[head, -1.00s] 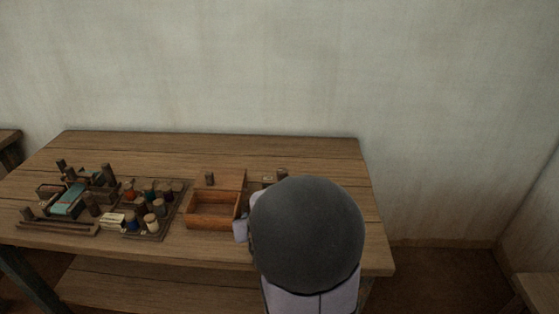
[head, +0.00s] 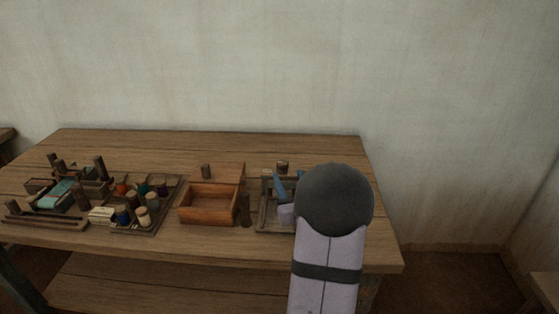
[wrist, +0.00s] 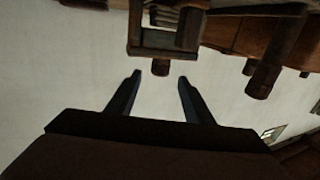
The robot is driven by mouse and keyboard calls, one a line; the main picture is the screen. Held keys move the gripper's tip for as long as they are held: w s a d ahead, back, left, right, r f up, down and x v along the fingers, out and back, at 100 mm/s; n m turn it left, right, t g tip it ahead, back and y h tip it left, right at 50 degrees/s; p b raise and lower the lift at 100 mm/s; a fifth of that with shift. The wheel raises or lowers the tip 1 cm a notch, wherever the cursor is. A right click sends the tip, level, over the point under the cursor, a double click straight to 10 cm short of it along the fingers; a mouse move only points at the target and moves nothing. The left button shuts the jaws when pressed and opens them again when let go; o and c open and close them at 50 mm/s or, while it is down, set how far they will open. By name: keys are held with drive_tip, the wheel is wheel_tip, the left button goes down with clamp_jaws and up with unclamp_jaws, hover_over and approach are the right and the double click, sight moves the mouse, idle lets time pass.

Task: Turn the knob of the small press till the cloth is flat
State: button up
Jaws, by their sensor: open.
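The small press appears to be the low wooden frame (head: 263,214) at the right end of the bench, partly hidden by my arm. In the wrist view it seems to be the dark frame (wrist: 137,30) at the top. A short round wooden knob (wrist: 160,67) projects from it. My gripper (head: 287,176) is over the frame, with blue fingers. In the wrist view my gripper (wrist: 160,79) is open and empty, and the knob shows between and just beyond the fingertips, apparently untouched. I cannot make out the cloth in the press.
A wooden box (head: 208,218) with its lid open stands left of the frame, with an upright peg (head: 245,210) between. Further left are a tray (head: 165,218) of spools and a small loom (head: 62,195) with teal cloth. Bare bench (head: 300,147) lies behind.

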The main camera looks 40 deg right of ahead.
drive_tip(key=p+x, duration=0.1)
drive_tip(key=x, duration=1)
drive_tip(key=shift+w+p, duration=0.3)
drive_tip(key=shift+p, duration=0.05)
drive_tip(key=shift+d, duration=0.1)
drive_tip(key=c, duration=1)
drive_tip(key=shift+c, duration=0.2)
drive_tip(key=shift+f+h+b, duration=0.1)
drive_tip(key=shift+h+b, duration=0.2)
drive_tip(key=shift+b, duration=0.15)
drive_tip(key=shift+s+d+m+g+h+b, duration=0.25)
drive_tip(key=shift+m+g+h+b, duration=0.3)
drive_tip(key=shift+m+g+h, duration=0.45)
drive_tip(key=shift+s+d+m+g+h+b, duration=0.2)
drive_tip(key=shift+m+g+h+b, duration=0.4)
drive_tip(key=shift+m+g+h, duration=0.4)
drive_tip(key=shift+s+d+m+g+h+b, duration=0.2)
drive_tip(key=shift+m+g+h+b, duration=0.35)
drive_tip(key=shift+m+g+h, duration=0.45)
drive_tip(key=shift+d, duration=0.1)
drive_tip(key=o, duration=1)
